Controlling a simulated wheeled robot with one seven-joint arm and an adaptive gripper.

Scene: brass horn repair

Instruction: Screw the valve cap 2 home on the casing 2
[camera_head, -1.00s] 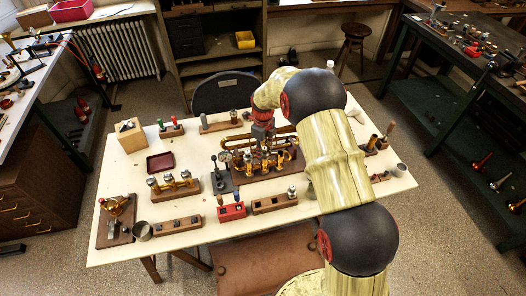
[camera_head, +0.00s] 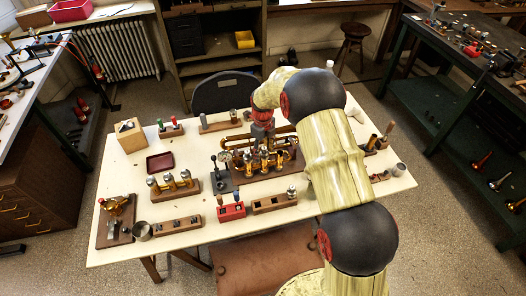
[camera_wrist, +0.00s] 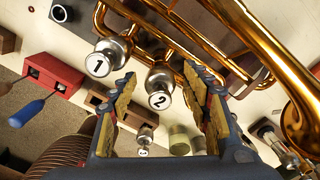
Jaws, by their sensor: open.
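In the wrist view, valve cap 2 (camera_wrist: 160,99) is a silver cap marked "2". It sits at the end of casing 2 (camera_wrist: 161,73), a silver and brass tube of the horn. My gripper (camera_wrist: 166,95) is open, with its yellow-padded fingers on either side of cap 2. I see a gap between the cap and each finger. Cap "1" (camera_wrist: 98,64) is on the neighbouring casing, outside the left finger. In the head view my gripper (camera_head: 262,138) is above the horn (camera_head: 262,160); its fingers are too small to make out there. How tightly cap 2 is seated cannot be told.
Brass tubing (camera_wrist: 245,35) runs close beside the right finger. A cap marked "3" (camera_wrist: 143,151) shows lower down between the fingers. A red block (camera_head: 231,211), a wooden rack (camera_head: 274,203) and a brass valve set (camera_head: 174,186) stand around the horn on the table.

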